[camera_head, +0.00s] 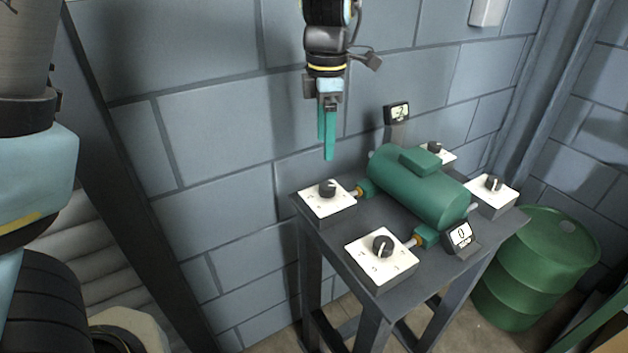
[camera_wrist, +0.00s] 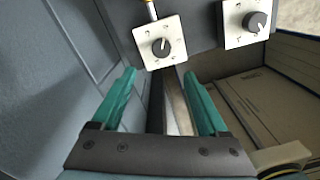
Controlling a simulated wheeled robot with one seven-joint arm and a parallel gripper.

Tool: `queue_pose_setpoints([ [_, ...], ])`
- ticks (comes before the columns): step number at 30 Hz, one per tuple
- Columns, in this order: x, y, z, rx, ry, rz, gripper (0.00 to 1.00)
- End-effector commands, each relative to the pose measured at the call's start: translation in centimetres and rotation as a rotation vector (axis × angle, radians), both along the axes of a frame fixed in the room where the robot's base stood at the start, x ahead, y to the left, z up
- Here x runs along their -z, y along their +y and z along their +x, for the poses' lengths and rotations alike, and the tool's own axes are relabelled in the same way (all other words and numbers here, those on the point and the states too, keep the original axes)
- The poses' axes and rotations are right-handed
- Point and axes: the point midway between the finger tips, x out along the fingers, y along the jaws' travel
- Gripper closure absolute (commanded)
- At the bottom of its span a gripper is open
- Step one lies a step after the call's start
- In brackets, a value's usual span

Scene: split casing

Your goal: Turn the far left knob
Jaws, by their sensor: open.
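The far left knob (camera_head: 327,188) is a black dial on a white-faced box at the table's back left corner. It also shows in the wrist view (camera_wrist: 160,47), just beyond the fingertips and between their lines. Its pale pointer mark is visible. My gripper (camera_head: 328,152) points down above this knob, apart from it, with teal fingers. In the wrist view the fingers (camera_wrist: 159,74) are spread with nothing between them.
A near left knob (camera_head: 382,245) shows in the wrist view (camera_wrist: 257,22) too. Two more knobs (camera_head: 494,183) (camera_head: 435,148) sit on the right. A green cylinder casing (camera_head: 425,187) lies mid-table between two small displays (camera_head: 397,113) (camera_head: 461,235). A block wall (camera_head: 200,130) stands close behind; a green barrel (camera_head: 540,265) is at right.

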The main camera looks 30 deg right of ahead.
Motion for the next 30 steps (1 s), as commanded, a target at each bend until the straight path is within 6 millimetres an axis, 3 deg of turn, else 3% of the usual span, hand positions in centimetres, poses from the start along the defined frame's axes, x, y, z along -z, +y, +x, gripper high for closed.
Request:
queue_pose_setpoints([
  [8, 1.8, -0.6, -0.7, -0.025, 0.001, 0.005, 0.23],
  [21, 9.3, -0.6, -0.7, -0.023, 0.001, 0.005, 0.23],
  [30, 10.8, -0.6, -0.7, -0.021, 0.001, 0.001, 0.23],
])
